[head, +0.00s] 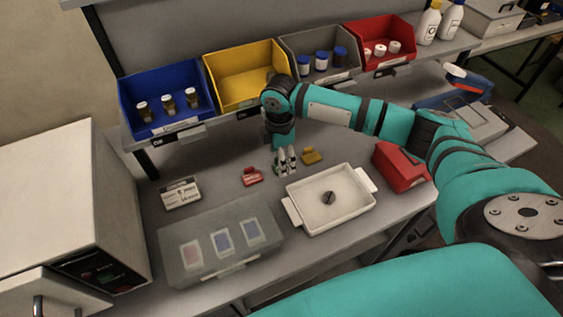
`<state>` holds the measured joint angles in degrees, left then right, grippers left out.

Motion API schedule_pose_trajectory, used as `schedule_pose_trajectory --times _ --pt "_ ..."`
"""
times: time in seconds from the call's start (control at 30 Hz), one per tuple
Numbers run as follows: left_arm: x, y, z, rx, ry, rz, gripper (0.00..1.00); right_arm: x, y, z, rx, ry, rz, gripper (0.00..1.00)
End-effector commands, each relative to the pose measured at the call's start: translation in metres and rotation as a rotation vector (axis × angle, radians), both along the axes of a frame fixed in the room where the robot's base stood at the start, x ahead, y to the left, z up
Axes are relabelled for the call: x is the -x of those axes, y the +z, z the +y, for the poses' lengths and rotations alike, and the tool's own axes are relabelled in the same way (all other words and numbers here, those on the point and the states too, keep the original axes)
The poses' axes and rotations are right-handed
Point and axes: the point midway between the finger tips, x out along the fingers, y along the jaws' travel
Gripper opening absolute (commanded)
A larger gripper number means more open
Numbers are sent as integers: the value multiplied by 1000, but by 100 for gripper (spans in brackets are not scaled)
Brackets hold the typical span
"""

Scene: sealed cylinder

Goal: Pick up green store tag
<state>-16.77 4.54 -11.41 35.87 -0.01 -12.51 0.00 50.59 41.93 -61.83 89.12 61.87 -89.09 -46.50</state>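My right gripper (286,162) points down over the workbench, between a red tag (252,177) and a yellow tag (311,156). Its fingers look close to each other; the view is too small to tell whether they are open or shut. I see no green store tag; the spot at and behind the fingers is hidden by the gripper. My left gripper is not in view.
A white tray (298,220) holding a small dark part (328,198) lies in front of the gripper. Blue (172,122), yellow (240,97), grey (321,78) and red (382,63) bins line the shelf behind. A grey case (187,280) sits front left.

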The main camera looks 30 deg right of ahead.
Motion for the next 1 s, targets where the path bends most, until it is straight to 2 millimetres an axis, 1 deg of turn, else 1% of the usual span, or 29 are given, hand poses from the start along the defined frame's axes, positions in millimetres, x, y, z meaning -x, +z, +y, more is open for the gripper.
schedule_pose_trajectory --times 0.03,0.1,0.2,0.4,0.43,0.77,1.0 --pt "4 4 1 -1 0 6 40 1 -6 0 2 -1 3 70" --pt "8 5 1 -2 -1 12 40 1 -15 0 2 0 1 70" --pt "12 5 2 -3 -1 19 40 0 -22 0 1 1 -1 70" --pt "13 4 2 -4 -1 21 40 0 -23 0 1 1 -2 70" --pt "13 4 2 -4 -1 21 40 0 -23 0 1 1 -2 69" --pt "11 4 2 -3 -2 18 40 0 -23 0 1 1 -2 26" --pt "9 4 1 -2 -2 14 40 0 -22 0 1 1 -2 26"
